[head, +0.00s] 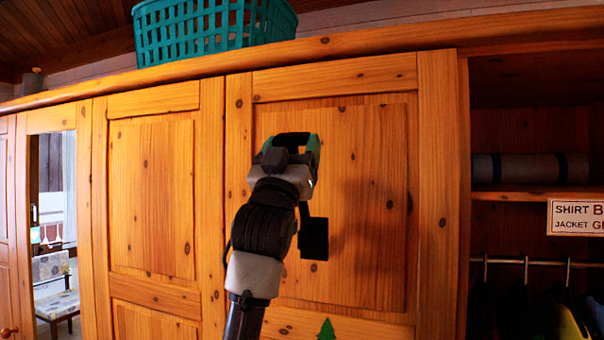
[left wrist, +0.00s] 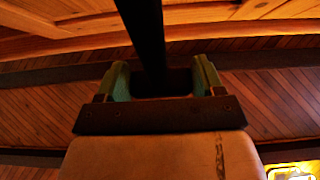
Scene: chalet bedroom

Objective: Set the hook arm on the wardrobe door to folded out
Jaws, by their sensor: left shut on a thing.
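The wooden wardrobe door (head: 385,200) stands in the middle of the head view. A black plate (head: 314,240) is on its panel, partly hidden behind my left arm. My left gripper (head: 297,145), with green fingers, is raised in front of the door's upper panel. In the left wrist view, a dark bar (left wrist: 143,30), which looks like the hook arm, runs down between the fingers of my left gripper (left wrist: 163,80), which is shut on it. My wrist and gripper hide most of the hook arm in the head view, so its angle to the door cannot be told. My right gripper is not in view.
A teal basket (head: 215,30) stands on top of the wardrobe. At right is an open compartment with a shelf (head: 515,193), a grey roll (head: 530,168), a sign (head: 576,217) and hanging clothes. A mirror door (head: 55,200) is at far left.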

